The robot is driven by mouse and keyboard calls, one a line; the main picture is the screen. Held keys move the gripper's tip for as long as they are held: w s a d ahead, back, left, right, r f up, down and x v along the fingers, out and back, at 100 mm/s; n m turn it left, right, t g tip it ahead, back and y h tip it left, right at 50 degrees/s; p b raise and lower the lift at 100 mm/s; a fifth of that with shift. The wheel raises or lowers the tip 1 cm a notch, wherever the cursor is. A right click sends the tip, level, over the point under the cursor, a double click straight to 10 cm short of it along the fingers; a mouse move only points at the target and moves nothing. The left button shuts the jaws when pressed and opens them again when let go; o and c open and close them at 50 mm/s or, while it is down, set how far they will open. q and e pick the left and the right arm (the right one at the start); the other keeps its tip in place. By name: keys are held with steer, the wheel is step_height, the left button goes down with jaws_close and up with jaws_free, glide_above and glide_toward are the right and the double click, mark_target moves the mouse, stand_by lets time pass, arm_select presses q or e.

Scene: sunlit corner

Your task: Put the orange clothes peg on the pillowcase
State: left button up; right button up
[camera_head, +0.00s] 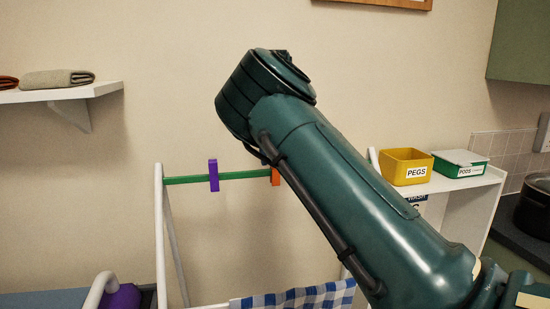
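The orange clothes peg (275,178) is clipped on the green bar (240,175) of a white drying rack, partly hidden behind my dark green arm. A purple peg (214,176) is on the same bar, to its left. A blue and white checked cloth (290,299), perhaps the pillowcase, hangs low on the rack and is cut off by the bottom edge. My arm comes in from the lower right and crosses the middle of the view. Neither gripper shows in the head view.
A yellow box marked PEGS (405,167) and a green-and-white PODS box (460,163) stand on a white unit at right. A wall shelf (60,95) at left holds folded cloths. A dark pot (535,207) is at far right. Something purple (122,297) is at lower left.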

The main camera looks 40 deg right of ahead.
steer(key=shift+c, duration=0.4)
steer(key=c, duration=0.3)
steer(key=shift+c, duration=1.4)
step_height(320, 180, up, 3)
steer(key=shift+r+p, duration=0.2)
steer(key=shift+p, duration=1)
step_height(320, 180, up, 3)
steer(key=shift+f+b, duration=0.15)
steer(key=shift+b, duration=0.15)
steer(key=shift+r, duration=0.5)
